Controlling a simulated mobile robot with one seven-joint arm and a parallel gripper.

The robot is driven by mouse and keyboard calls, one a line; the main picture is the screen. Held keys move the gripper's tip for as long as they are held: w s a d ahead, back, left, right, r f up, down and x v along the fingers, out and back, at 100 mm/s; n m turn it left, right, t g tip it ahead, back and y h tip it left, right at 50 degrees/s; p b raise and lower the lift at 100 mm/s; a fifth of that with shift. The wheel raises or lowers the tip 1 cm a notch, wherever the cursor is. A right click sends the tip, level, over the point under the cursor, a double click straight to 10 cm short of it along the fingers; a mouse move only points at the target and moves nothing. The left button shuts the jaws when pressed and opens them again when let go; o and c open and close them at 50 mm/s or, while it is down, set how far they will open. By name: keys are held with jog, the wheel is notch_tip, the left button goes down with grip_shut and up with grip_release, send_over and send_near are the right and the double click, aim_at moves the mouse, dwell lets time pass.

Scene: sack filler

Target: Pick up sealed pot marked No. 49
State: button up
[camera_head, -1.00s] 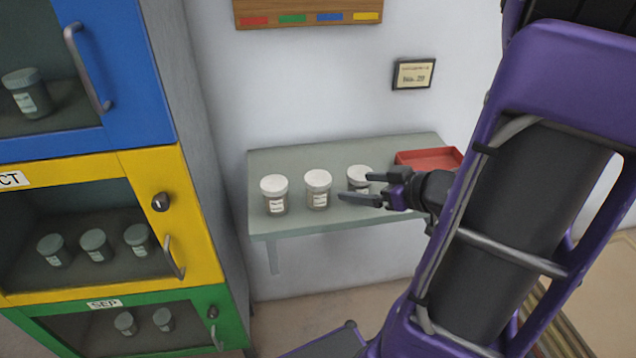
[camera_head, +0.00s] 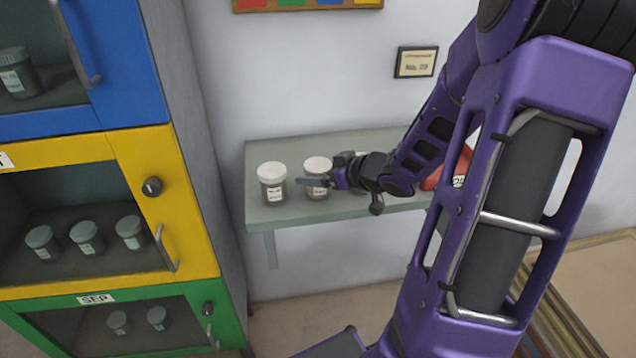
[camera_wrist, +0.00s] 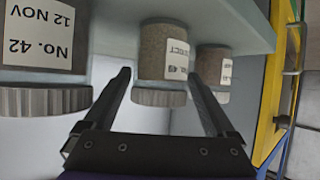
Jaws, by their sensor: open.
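Three white-lidded pots stand in a row on a grey-green wall shelf (camera_head: 385,205). The wrist view is upside down. There the middle pot (camera_wrist: 160,50) lies between and beyond my open fingertips (camera_wrist: 160,78); its turned label appears to read No. 49, though small. The middle pot (camera_head: 318,164) is partly hidden by my gripper (camera_head: 318,182) in the head view. The near pot (camera_wrist: 45,45) reads No. 42, 12 NOV; it is the right pot (camera_head: 343,159), mostly covered by my gripper. The left pot (camera_head: 272,183) also shows in the wrist view (camera_wrist: 213,66), its number unclear. My gripper holds nothing.
A cabinet with blue (camera_head: 150,90), yellow (camera_head: 185,190) and green (camera_head: 200,320) doors stands left of the shelf, with darker-lidded pots inside. A red tray (camera_head: 432,182) is on the shelf's right, partly behind my arm. A framed sign (camera_head: 416,62) hangs above.

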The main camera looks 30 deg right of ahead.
jog(key=b+x, duration=0.1)
jog(key=x, duration=0.2)
jog(key=shift+w, duration=0.2)
jog(key=shift+c, duration=0.2)
jog(key=c, duration=1.1)
